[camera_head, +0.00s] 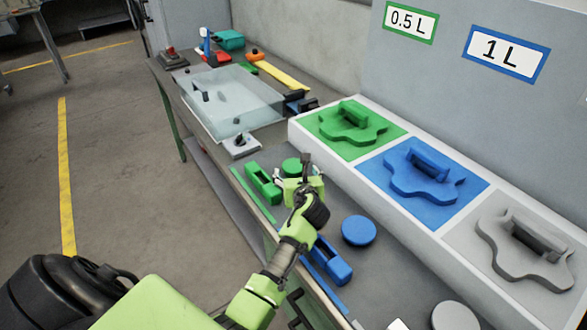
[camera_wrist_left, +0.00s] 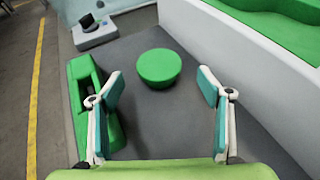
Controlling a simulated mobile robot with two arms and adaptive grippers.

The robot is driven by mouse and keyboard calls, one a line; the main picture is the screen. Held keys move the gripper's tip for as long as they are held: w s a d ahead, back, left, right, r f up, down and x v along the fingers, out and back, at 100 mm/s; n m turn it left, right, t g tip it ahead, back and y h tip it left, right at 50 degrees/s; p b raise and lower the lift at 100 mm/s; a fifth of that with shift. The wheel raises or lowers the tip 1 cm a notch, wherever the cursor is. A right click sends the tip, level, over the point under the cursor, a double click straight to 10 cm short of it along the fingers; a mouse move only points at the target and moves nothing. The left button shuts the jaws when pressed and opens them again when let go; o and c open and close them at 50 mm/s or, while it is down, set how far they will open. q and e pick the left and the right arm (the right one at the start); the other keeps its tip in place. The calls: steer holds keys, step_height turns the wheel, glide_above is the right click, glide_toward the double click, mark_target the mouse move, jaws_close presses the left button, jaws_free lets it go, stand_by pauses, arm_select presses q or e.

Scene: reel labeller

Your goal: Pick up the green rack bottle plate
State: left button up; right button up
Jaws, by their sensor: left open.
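The green rack bottle plate (camera_head: 368,139) is a flat wavy-edged plate with a raised handle. It sits on the green panel at the far end of the white rack, and only its edge shows in the upper right of the left wrist view (camera_wrist_left: 296,9). My left gripper (camera_head: 301,172) is over the grey bench, in front of the rack and apart from the plate. In the left wrist view its fingers (camera_wrist_left: 160,85) are spread with nothing between them. A round green disc (camera_wrist_left: 159,67) lies on the bench beyond the fingertips. My right gripper is not in view.
The white rack (camera_head: 376,178) also holds a blue plate (camera_head: 420,180) and a grey plate (camera_head: 520,250). A green block (camera_head: 262,184), blue disc (camera_head: 358,230) and blue block (camera_head: 330,262) lie on the bench. A clear-covered box (camera_head: 230,100) stands farther back.

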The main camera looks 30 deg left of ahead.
mark_target(294, 167)
arm_select(q)
steer(key=x, duration=0.4)
steer(key=shift+w+a+f, duration=0.1)
steer(key=shift+w+a, duration=0.15)
steer(key=shift+a, duration=0.05)
steer(key=shift+c, duration=0.4)
steer(key=c, duration=1.2)
steer(key=shift+o, duration=0.2)
